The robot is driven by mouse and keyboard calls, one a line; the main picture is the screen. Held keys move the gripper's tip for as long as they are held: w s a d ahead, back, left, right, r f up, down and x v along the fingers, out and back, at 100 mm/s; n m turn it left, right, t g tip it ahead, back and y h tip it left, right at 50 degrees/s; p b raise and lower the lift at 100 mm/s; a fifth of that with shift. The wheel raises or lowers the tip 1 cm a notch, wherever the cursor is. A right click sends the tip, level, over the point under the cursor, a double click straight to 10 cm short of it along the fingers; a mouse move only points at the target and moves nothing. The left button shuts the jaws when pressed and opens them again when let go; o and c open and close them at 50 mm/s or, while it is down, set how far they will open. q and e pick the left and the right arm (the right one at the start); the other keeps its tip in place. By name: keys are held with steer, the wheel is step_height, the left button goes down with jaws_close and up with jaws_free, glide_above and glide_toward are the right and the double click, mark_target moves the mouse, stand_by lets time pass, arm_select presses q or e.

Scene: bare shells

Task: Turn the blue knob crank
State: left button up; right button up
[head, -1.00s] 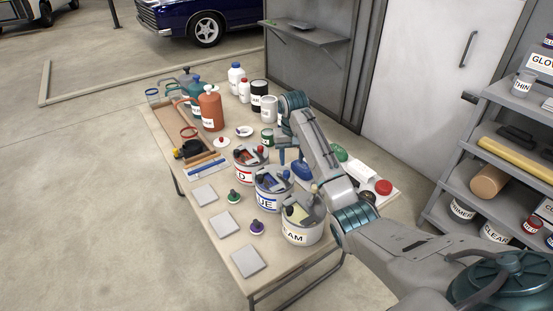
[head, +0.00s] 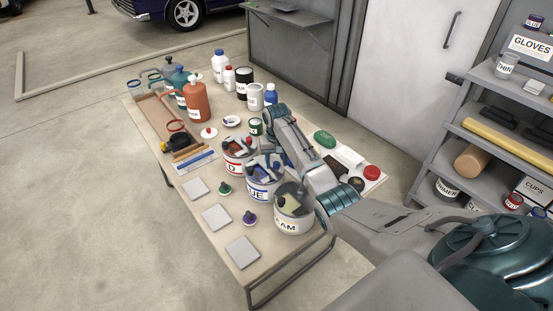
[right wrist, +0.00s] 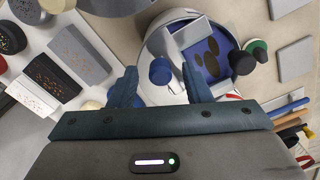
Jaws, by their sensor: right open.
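The blue-labelled can (head: 263,180) stands on the table between the red and cream cans. In the right wrist view, the can (right wrist: 152,40) is open, with blue paint inside and a grey crank piece across its top. The blue knob (right wrist: 160,71) shows just ahead of my right gripper (right wrist: 158,80), between its two spread fingers. The fingers appear apart from the knob. In the head view my right gripper (head: 274,150) hangs over the back of the blue can, partly hidden by my arm. My left gripper is not in view.
The red can (head: 238,157) and cream can (head: 294,213) flank the blue can closely. Grey tiles (head: 217,217) and small knobbed pieces lie in front. Bottles (head: 196,102) stand at the far end. A green item (head: 324,139) and red lid (head: 372,172) lie behind my arm.

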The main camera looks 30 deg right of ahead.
steer(key=shift+f, duration=0.15)
steer(key=shift+c, duration=1.3)
steer(key=shift+w, duration=0.1)
jaws_close()
